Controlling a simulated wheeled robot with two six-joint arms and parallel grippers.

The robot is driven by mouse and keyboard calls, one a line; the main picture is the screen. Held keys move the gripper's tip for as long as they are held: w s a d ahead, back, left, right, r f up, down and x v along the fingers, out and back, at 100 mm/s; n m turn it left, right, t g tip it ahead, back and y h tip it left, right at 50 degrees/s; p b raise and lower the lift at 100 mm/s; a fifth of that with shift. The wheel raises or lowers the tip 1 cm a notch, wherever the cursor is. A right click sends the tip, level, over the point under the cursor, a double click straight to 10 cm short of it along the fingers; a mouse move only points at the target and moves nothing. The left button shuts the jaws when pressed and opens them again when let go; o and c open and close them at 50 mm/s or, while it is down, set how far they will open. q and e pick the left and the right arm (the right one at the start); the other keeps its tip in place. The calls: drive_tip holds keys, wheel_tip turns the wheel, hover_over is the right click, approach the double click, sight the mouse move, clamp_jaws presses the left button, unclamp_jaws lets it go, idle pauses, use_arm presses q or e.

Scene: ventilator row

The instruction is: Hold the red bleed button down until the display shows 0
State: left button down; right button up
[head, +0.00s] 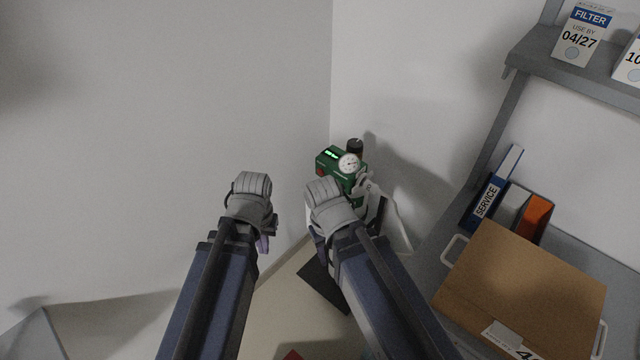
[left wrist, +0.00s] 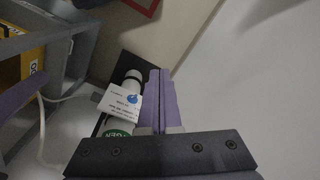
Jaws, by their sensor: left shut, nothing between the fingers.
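A small green unit (head: 352,180) stands near the wall corner in the head view. It carries a lit green display (head: 331,154) whose reading is too small to make out. The red button (head: 320,170) is on its left side, and a round dial gauge (head: 349,163) and a black knob (head: 355,147) are on top. My left gripper (head: 262,243) is left of and below the unit, apart from the button. In the left wrist view its purple fingers (left wrist: 158,85) are shut and empty. My right arm's wrist covers the unit's lower part; its gripper is hidden.
A white cylinder (left wrist: 133,78) with a paper label stands beside the left fingers in the left wrist view. At right in the head view are a cardboard box (head: 530,285), a blue binder (head: 493,190) and a shelf (head: 570,65). Bare wall lies left.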

sight(320, 172)
use_arm(q)
drive_tip(key=w+a+f+n+t+h+b, duration=0.1)
drive_tip(key=w+a+f+n+b, duration=0.15)
drive_tip(key=f+b, duration=0.3)
drive_tip(key=w+a+f+n+t+b, duration=0.1)
drive_tip(key=w+f+n+b, duration=0.1)
drive_tip(key=w+f+b, duration=0.3)
drive_tip(key=w+d+r+n+t+h, duration=0.3)
drive_tip(key=w+d+r+n+t, duration=0.3)
drive_tip(key=w+d+n, duration=0.5)
drive_tip(key=shift+w+r+n+t+p, duration=0.15)
drive_tip(key=shift+w+n+t+p, duration=0.25)
drive_tip(key=shift+w+n, duration=0.6)
drive_tip(key=shift+s+n, duration=0.15)
drive_tip(key=shift+n, duration=0.1)
drive_tip(key=w+d, duration=0.6)
drive_tip(key=shift+w+d, duration=0.1)
idle(0.7)
drive_tip(key=shift+w+d, duration=0.2)
drive_tip(key=shift+d, duration=0.05)
